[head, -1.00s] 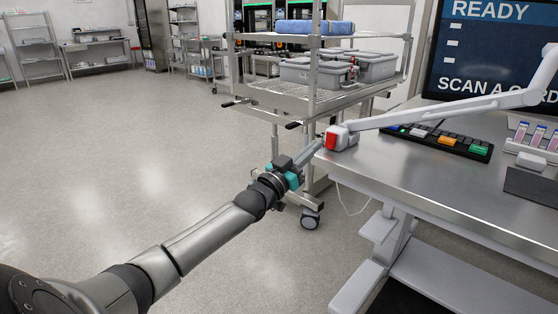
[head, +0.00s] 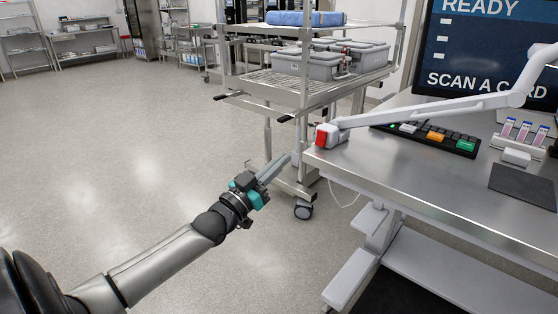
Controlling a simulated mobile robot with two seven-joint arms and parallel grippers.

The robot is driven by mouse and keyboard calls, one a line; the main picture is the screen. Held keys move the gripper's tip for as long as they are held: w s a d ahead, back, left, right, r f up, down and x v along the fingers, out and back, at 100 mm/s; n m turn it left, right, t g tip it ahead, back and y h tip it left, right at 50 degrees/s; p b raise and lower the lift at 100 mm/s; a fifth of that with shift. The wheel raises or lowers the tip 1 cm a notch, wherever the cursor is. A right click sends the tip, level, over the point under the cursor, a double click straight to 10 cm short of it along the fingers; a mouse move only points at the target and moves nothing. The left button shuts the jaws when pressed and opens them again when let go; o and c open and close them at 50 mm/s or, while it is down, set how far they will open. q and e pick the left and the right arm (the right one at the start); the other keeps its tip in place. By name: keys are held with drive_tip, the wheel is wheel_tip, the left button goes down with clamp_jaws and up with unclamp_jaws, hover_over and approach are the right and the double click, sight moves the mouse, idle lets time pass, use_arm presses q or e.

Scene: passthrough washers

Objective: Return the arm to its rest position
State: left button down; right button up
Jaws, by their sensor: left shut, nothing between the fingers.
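My left arm comes in from the lower left of the head view. Its gripper (head: 283,161) is shut and empty, with its grey fingers pointing up and to the right. It is over the floor, left of the steel table (head: 430,185) and in front of the wheeled cart. The fingers look apart from the table edge. My right gripper is not in view.
A white jointed arm with a red-faced head (head: 330,136) reaches over the table's left corner. A keyboard (head: 430,138), a screen (head: 490,50) and a rack of tubes (head: 520,136) are on the table. The cart (head: 300,90) carries grey bins. The floor (head: 110,150) at left is open.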

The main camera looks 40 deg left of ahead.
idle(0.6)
